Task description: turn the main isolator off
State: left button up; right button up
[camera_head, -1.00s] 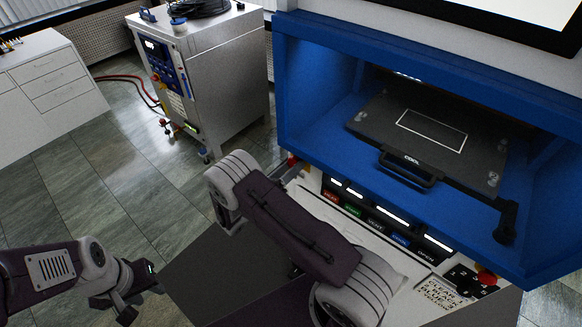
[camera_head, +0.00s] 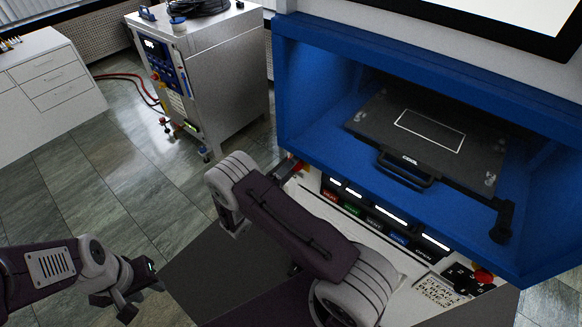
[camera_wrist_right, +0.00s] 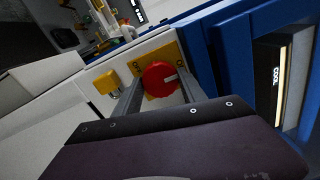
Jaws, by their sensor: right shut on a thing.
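The main isolator is a red round knob (camera_wrist_right: 160,79) with a white mark, on a yellow plate (camera_wrist_right: 172,50) on the side of the press. It shows in the right wrist view. My right gripper (camera_wrist_right: 157,84) is shut on the knob, with one grey finger on each side of it. In the head view my right forearm hides most of this gripper, and a bit of red (camera_head: 298,167) shows past the wrist. My left gripper (camera_head: 140,300) is low at the left of the head view, away from the press; its finger gap is unclear.
A yellow padlock-like block (camera_wrist_right: 108,83) sits beside the knob. The blue press frame (camera_head: 300,100) and a panel of labelled buttons (camera_head: 375,225) stand close to my right arm. A steel cabinet (camera_head: 225,75) stands behind on the tiled floor.

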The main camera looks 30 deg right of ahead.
jog(key=shift+n, duration=0.3)
jog(key=o, duration=1.4)
jog(key=shift+c, duration=0.2)
jog(key=b+v, duration=0.3)
jog(key=v, duration=0.6)
jog(key=shift+s, duration=0.1)
